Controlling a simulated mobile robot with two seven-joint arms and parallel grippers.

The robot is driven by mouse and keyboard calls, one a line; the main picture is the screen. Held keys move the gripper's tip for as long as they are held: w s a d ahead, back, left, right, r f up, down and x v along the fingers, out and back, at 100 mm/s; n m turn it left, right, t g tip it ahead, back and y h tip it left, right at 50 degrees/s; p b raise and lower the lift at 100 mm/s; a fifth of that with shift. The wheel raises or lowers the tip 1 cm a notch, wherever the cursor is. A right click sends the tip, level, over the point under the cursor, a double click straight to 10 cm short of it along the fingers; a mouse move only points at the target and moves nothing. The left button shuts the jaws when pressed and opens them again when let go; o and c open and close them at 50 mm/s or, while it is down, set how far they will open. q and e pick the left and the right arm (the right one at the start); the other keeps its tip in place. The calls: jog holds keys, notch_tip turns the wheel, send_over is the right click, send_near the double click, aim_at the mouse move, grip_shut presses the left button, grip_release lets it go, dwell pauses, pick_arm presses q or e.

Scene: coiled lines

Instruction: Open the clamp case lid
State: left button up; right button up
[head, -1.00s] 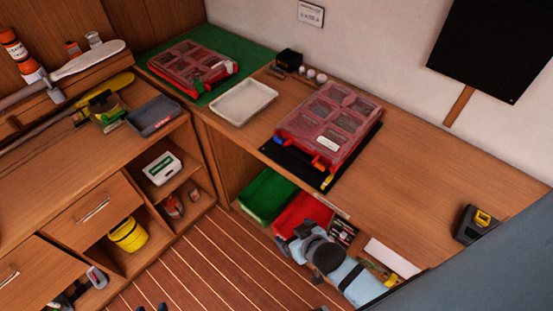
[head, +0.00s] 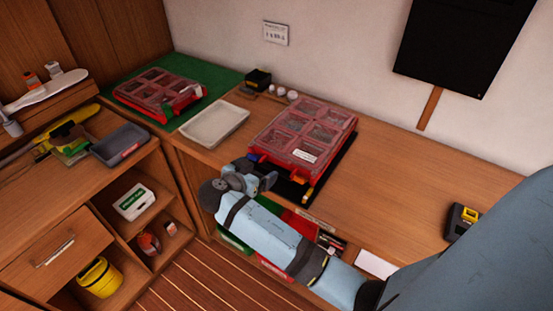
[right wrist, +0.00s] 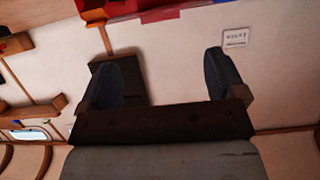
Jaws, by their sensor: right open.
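A red case with a clear lid and a white label (head: 303,135) lies on a black mat on the bench; its lid is down. A similar red case (head: 160,92) lies shut on a green mat at the back left. I cannot read which is the clamp case. My right gripper (head: 257,173) is open and empty at the front left corner of the nearer case, close to its blue latch (head: 253,157). In the right wrist view the open fingers (right wrist: 163,65) have nothing between them, and a red edge (right wrist: 165,13) shows beyond. My left gripper is out of view.
A pale tray (head: 215,124) sits between the cases, with a small black box (head: 258,79) behind it. A tape measure (head: 461,221) lies on the right. The bench right of the nearer case is largely clear. Open shelves with bins lie below the bench.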

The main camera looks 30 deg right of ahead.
aim_at(280, 158)
jog(key=p+x, duration=0.1)
jog(key=x, duration=0.9)
jog(key=shift+d+f+p, duration=0.2)
jog(key=shift+p, duration=0.2)
